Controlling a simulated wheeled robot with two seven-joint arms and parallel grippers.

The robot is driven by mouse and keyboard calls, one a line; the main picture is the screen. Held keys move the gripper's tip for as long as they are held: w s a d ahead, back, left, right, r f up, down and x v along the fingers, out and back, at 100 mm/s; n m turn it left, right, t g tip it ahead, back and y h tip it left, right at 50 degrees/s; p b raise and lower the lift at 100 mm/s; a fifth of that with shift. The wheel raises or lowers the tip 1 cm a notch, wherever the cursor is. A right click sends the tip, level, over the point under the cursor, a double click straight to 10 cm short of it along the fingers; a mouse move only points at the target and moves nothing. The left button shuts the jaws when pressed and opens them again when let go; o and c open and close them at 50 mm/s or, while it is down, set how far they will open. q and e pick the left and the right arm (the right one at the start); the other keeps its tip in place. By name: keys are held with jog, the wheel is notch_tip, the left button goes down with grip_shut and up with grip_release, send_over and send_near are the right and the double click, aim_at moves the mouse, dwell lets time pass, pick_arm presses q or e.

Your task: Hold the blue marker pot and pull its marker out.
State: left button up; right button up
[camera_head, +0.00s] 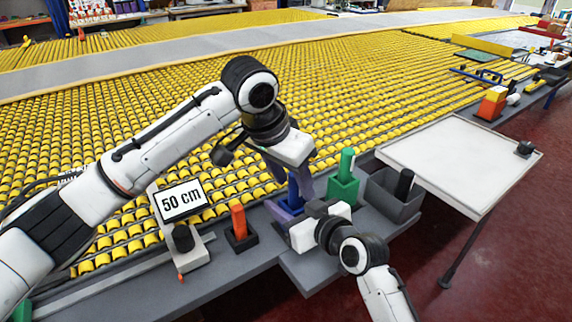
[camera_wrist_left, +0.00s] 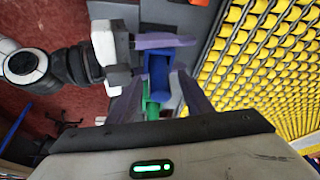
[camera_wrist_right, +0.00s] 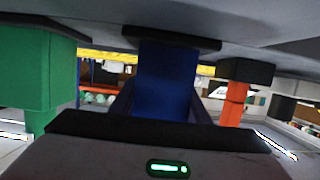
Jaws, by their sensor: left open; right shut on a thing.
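The blue marker (camera_head: 293,191) stands upright at the bench edge, between the fingers of my left gripper (camera_head: 290,187). Those fingers are open and reach down on either side of it. The blue pot is mostly hidden by my grippers in the head view. In the right wrist view the blue pot (camera_wrist_right: 166,82) stands between the fingers of my right gripper (camera_wrist_right: 160,108), which is shut on it from the front. The left wrist view shows the blue pot and marker (camera_wrist_left: 157,72) between the left fingers (camera_wrist_left: 168,100), with a right finger (camera_wrist_left: 165,41) alongside.
A green pot (camera_head: 343,189) with a green marker (camera_head: 347,161) stands close on the right. A grey bin (camera_head: 391,201) and white tray table (camera_head: 455,160) lie beyond. An orange marker (camera_head: 238,221) and a "50 cm" sign (camera_head: 182,201) stand left. Yellow rollers (camera_head: 330,90) fill the back.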

pick_arm(q)
jog(key=shift+x, duration=1)
grip_shut()
jog(key=shift+r, duration=0.2)
jog(key=shift+r, duration=4.05)
pick_arm(e)
jog(key=shift+f, duration=0.1)
jog(key=o, duration=1.3)
